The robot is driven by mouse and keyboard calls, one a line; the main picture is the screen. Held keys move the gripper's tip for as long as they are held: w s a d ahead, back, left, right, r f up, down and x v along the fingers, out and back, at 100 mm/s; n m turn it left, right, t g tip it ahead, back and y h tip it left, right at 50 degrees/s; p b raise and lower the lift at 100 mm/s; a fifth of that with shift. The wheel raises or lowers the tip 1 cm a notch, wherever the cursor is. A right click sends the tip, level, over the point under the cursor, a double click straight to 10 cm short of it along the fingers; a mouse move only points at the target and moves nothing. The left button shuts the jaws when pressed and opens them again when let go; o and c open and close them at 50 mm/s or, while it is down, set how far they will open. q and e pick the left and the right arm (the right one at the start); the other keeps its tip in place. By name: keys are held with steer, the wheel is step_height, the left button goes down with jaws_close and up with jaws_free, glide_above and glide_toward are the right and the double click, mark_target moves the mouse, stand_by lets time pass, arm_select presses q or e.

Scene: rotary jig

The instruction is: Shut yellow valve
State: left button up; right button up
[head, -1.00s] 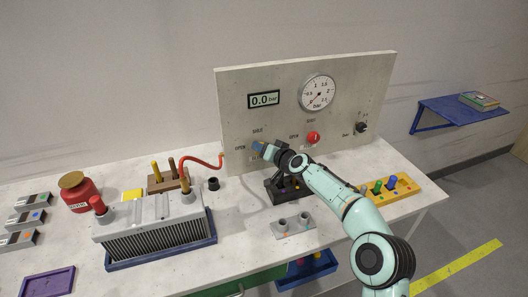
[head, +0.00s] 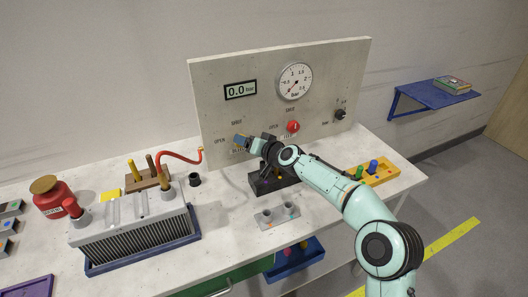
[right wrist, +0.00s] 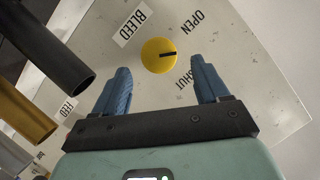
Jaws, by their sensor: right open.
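The yellow valve (right wrist: 159,55) is a round yellow knob on the grey panel, with a black mark from its middle towards the right of the right wrist view. The mark points between the OPEN (right wrist: 193,22) and SHUT (right wrist: 187,83) labels. My right gripper (right wrist: 159,66) is open, its two blue fingers either side of the knob's near side, with gaps to it. I cannot tell how far the tips are from the panel. In the head view my right gripper (head: 240,140) is at the panel's lower left and hides most of the valve. My left gripper is not in view.
The panel (head: 215,115) also holds a gauge (head: 294,82), a display reading 0.0 bar (head: 240,91), a red knob (head: 293,126) and a black knob (head: 340,114). A dark block (head: 262,186) stands below my gripper. A red hose (head: 180,157) runs to the panel's left edge.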

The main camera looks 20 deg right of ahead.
arm_select(q)
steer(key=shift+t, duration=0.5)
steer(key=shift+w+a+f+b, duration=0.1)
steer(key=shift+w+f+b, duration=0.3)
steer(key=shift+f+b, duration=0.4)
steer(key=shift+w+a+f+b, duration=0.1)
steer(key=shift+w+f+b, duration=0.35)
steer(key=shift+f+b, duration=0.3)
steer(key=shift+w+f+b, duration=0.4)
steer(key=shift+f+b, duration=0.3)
steer(key=shift+b, duration=0.15)
arm_select(e)
steer(key=v, duration=0.9)
steer(key=shift+s, duration=0.4)
steer(key=shift+r, duration=0.15)
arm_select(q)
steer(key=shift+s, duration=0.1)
